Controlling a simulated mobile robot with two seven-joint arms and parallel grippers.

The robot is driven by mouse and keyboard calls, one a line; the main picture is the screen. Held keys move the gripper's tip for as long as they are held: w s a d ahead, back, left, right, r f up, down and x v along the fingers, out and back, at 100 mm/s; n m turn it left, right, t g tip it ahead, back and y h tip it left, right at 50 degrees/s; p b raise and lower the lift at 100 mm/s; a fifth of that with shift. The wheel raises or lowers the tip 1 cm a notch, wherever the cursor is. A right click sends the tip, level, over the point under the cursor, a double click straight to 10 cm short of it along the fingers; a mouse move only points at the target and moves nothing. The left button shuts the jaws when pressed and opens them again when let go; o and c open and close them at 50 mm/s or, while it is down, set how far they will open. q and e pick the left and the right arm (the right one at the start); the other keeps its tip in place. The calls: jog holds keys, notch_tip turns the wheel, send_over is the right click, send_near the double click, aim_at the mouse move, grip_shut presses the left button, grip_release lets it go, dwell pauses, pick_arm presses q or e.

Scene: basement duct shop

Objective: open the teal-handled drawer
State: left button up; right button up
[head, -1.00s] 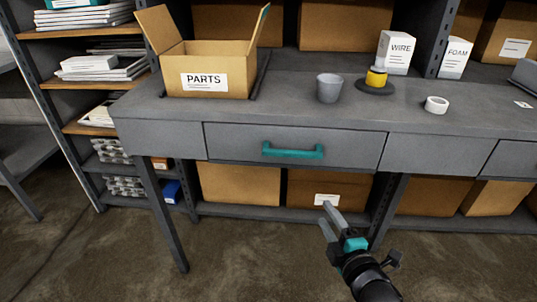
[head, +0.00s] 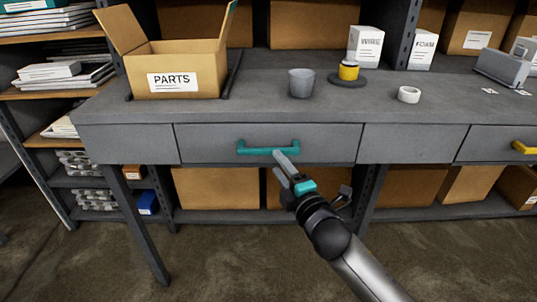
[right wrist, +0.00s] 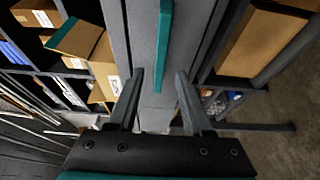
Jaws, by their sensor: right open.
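The grey drawer (head: 206,143) with the teal handle (head: 258,151) sits shut, its front flush with the workbench. My right gripper (head: 281,164) is open and empty, just below and in front of the right half of the handle. In the head view one fingertip overlaps the handle's lower edge; I cannot tell if it touches. In the right wrist view the handle (right wrist: 166,40) runs lengthwise ahead of the spread fingers (right wrist: 160,76), between their lines and beyond the tips. My left gripper is not in view.
On the bench top (head: 260,108) stand an open PARTS box (head: 205,78), a grey cup (head: 302,84), a yellow-and-dark item (head: 348,71) and a white roll (head: 409,95). A yellow-handled drawer (head: 490,142) is at right. Cardboard boxes (head: 215,188) fill the shelf below.

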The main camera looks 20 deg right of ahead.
aim_at(270, 153)
jog(key=w, duration=0.2)
jog(key=w+b, duration=0.1)
jog(key=w, duration=0.2)
jog(key=shift+w+a+b, duration=0.3)
jog(key=shift+b, duration=0.05)
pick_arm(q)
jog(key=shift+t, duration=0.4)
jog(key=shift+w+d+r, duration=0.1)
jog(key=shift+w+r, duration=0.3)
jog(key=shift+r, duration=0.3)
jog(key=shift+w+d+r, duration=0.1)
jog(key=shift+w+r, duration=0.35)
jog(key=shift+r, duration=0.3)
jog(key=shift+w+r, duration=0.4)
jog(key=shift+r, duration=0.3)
pick_arm(e)
jog(key=shift+w+a, duration=0.1)
jog(key=shift+w, duration=0.6)
jog(key=shift+c, duration=0.2)
grip_shut()
